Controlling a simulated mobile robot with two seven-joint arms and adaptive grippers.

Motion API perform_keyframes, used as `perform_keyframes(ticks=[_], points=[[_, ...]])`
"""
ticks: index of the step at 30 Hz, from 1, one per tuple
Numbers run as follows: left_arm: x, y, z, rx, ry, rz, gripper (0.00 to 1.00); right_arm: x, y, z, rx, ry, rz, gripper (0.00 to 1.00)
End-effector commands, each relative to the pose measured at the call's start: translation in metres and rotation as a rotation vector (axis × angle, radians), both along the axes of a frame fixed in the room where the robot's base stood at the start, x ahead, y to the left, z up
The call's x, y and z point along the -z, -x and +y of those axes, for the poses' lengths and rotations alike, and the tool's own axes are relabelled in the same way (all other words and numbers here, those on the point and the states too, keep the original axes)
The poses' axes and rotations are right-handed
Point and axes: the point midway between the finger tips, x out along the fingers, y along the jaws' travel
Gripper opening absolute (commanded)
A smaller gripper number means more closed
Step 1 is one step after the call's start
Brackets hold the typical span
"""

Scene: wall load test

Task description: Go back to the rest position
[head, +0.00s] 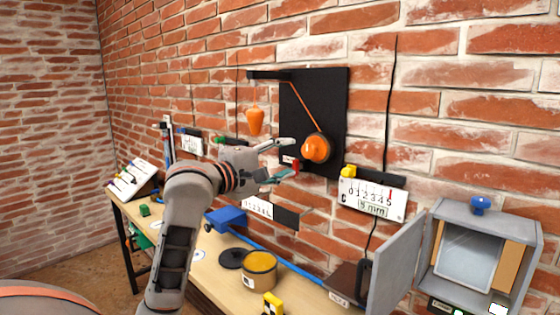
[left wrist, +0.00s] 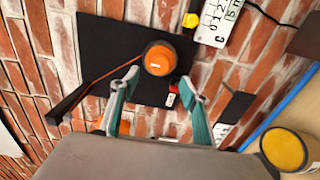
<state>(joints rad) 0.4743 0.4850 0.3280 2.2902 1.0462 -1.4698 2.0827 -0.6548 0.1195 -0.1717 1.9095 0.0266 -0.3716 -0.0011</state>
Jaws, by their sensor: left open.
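My left gripper (head: 289,158) reaches in from the left in the head view and is open and empty. Its fingers point at the black wall panel (head: 335,95), just left of the orange knob (head: 317,148). In the left wrist view the two spread fingers (left wrist: 162,88) stand below the orange knob (left wrist: 159,60), with the black panel (left wrist: 110,45) behind them. The knob is outside the fingers, and I see no contact. An orange cord runs from the knob up to a black arm, where an orange weight (head: 255,121) hangs. My right gripper is not in view.
The wooden workbench (head: 222,290) along the brick wall holds a blue block (head: 228,218), a tin with a yellow top (head: 259,268) and a small yellow object (head: 272,304). A numbered gauge (head: 372,199) is on the wall. A grey open-doored cabinet (head: 400,262) stands at the right.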

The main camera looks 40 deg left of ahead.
Motion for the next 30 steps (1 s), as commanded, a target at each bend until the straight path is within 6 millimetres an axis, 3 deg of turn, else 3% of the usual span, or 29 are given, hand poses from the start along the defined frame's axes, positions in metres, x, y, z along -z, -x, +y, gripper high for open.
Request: perform_keyframes(ticks=[6,23,26,29,30], points=[[0.0,0.016,0.001,0.0,-0.001,0.001,0.46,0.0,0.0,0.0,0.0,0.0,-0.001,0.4],[0.001,0.016,0.001,0.0,-0.001,0.002,0.46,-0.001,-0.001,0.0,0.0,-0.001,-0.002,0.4],[0.014,0.014,-0.001,-0.007,-0.043,0.022,0.46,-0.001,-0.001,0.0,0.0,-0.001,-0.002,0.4],[0.053,0.01,-0.005,-0.024,-0.171,0.077,0.46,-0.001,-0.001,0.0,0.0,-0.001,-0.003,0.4],[0.075,0.01,-0.007,-0.031,-0.251,0.11,0.46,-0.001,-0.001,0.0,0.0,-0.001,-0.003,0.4]])
